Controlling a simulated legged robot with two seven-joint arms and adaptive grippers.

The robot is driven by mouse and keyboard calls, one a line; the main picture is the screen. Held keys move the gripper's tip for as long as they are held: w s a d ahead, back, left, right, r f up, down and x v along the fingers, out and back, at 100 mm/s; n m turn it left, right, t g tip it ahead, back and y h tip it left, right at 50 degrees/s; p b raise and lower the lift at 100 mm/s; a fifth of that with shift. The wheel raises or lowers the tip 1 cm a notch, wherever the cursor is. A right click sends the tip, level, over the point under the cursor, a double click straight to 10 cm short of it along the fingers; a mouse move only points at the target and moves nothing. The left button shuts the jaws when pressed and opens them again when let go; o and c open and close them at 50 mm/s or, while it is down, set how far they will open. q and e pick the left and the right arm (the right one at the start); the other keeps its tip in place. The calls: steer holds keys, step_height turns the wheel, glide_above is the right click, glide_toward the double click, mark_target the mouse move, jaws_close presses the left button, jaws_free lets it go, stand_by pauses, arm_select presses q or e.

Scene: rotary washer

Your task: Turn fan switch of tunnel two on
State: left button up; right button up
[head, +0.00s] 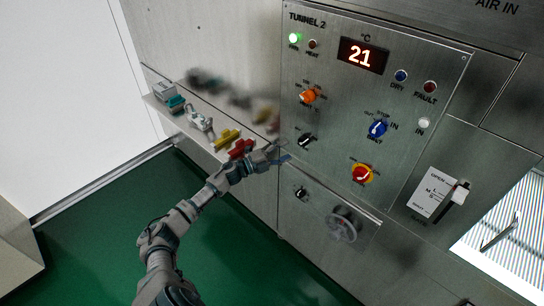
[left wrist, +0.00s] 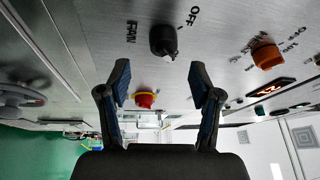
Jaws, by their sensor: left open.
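The fan switch (head: 307,140) is a black knob on the TUNNEL 2 panel (head: 345,30), below an orange knob. In the left wrist view the black knob (left wrist: 163,42) has FAN and OFF printed beside it. My left gripper (head: 280,155) is close to the panel, just below and left of this knob. In the left wrist view the left gripper (left wrist: 162,85) is open, with its two fingers apart and nothing between them. The knob appears beyond the fingertips, and I see no contact. My right gripper is out of view.
The orange knob (head: 308,96), blue knob (head: 378,128) and red-yellow knob (head: 362,174) share the panel. Another black knob (head: 301,193) and a handwheel (head: 343,224) are lower. A ledge (head: 196,132) with several items is left of my gripper. The green floor (head: 105,225) is clear.

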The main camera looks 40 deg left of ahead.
arm_select(q)
steer(key=v, duration=0.6)
steer(key=shift+s+a+f, duration=0.1)
steer(key=shift+s+f, duration=0.05)
step_height(320, 180, down, 20)
steer(key=s+n+y, duration=0.2)
steer(key=n+y, duration=0.5)
steer(key=n, duration=0.2)
steer(key=s+d+f+n+g+y, duration=0.1)
steer(key=s+d+f+n+g, duration=0.15)
steer(key=s+f, duration=0.45)
steer(key=s+d+f+n+g+y, duration=0.1)
steer(key=s+f+n+g+y, duration=0.15)
steer(key=f, duration=0.95)
steer(key=s+d+f+n+g, duration=0.3)
steer(key=s+d+f+g, duration=0.45)
steer(key=s+f, duration=0.6)
steer(key=s+d+f+n+g+h, duration=0.1)
steer(key=s+d+f, duration=0.2)
steer(key=s+d, duration=0.4)
steer(key=s+d+f+n+g+h, duration=0.1)
steer(key=s+d+f+g, duration=0.1)
steer(key=s+d, duration=0.5)
steer(key=s+f, duration=0.1)
steer(key=s, duration=0.2)
steer(key=shift+s+d+f+n, duration=0.2)
steer(key=shift+f+n, duration=0.1)
steer(key=shift+f, duration=0.1)
